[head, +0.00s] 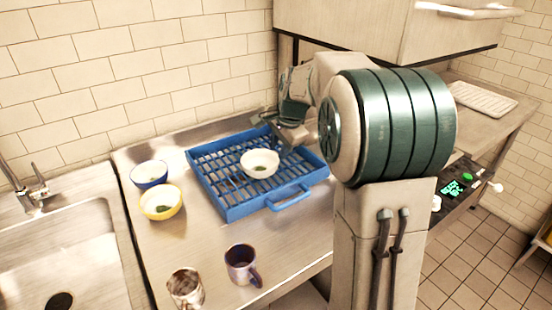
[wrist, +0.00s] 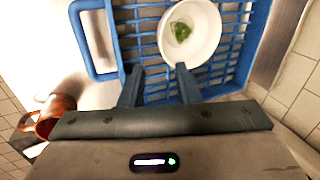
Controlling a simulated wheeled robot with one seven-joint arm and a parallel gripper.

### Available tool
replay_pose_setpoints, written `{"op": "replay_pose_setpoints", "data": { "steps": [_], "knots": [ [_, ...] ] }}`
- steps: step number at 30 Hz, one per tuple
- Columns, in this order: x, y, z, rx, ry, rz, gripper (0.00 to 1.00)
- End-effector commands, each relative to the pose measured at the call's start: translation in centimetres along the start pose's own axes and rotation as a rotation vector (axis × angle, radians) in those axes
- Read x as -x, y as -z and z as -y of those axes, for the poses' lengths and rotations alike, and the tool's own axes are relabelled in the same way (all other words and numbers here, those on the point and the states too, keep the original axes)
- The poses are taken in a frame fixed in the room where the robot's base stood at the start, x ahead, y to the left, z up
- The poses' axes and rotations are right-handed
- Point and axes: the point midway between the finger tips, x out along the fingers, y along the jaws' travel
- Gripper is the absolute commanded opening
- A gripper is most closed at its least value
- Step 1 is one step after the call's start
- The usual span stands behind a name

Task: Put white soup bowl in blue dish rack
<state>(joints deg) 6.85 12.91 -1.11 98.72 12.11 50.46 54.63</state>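The white soup bowl (head: 260,160) sits inside the blue dish rack (head: 228,213), near its middle, upright on the slatted floor. A green patch shows inside it. In the wrist view the bowl (wrist: 203,45) lies just past my fingertips, over the grid of the rack (wrist: 108,38). My gripper (wrist: 160,72) is open, with nothing between its two fingers. The right fingertip is close to the bowl's rim; whether they touch I cannot tell. In the head view my gripper is over the rack's back side, partly hidden by my arm.
A blue bowl (head: 149,174) and a yellow bowl (head: 160,202) stand left of the rack. A dark mug (head: 242,265) and a metallic mug (head: 186,288) stand in front. The sink (head: 60,250) is at left. A cabinet (head: 385,30) hangs above my arm.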

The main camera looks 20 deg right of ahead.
Motion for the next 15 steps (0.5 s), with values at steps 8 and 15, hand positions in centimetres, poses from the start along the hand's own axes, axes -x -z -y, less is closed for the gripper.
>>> {"op": "replay_pose_setpoints", "data": {
  "steps": [8, 15],
  "knots": [
    [3.1, -3.3, -4.0, 0.216, -0.022, -0.007, 0.29],
    [6.0, -8.9, -13.1, 0.657, -0.076, -0.011, 0.29]
  ]
}}
